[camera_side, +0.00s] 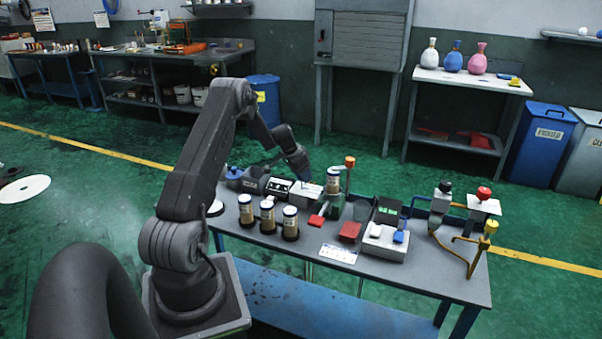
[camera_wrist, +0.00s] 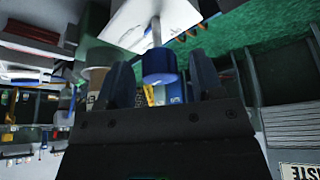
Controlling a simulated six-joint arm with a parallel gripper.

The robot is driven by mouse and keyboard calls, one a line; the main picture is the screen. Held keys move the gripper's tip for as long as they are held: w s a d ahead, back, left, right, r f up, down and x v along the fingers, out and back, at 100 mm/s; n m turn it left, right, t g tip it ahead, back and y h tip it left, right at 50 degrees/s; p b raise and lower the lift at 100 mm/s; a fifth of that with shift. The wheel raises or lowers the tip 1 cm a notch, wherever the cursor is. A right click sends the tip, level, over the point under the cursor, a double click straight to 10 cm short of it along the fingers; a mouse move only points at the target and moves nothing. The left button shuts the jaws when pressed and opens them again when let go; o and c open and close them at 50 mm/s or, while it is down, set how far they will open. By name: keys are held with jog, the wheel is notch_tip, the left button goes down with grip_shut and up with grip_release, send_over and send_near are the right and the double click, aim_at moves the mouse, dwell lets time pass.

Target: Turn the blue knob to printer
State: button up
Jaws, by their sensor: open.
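The blue knob (camera_wrist: 162,66) shows in the wrist view as a short blue cylinder on a thin metal stem. The stem rises from a white plate (camera_wrist: 130,22). My gripper (camera_wrist: 160,76) is open, with one dark finger on each side of the knob and gaps visible between them. In the side view my gripper (camera_side: 304,176) points down just above a white plate (camera_side: 306,190) at the back of the bench. I cannot make out the blue knob there. The word printer is not readable in either view.
A canister (camera_side: 333,181) and an orange-topped post (camera_side: 349,163) stand close right of my gripper. Red pads, a grey box (camera_side: 384,243) and a red knob (camera_side: 484,193) are farther right.

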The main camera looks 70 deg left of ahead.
jog(key=a+v, duration=0.1)
jog(key=v, duration=1.2)
jog(key=shift+d+r, duration=0.45)
jog(key=shift+d, duration=0.05)
jog(key=w+d+r, duration=0.1)
jog(key=d+r, duration=0.3)
jog(key=d, duration=0.5)
jog(key=w+d+r+m, duration=0.1)
jog(key=d+r, duration=0.4)
jog(key=d, duration=0.3)
jog(key=w+d+r, duration=0.1)
jog(key=d+r, duration=0.3)
jog(key=d, duration=0.5)
jog(key=s+d+r+m+t, duration=0.1)
jog(key=s+d, duration=1.7)
jog(key=d, duration=0.2)
jog(key=shift+d+h, duration=0.35)
jog(key=shift+h, duration=0.05)
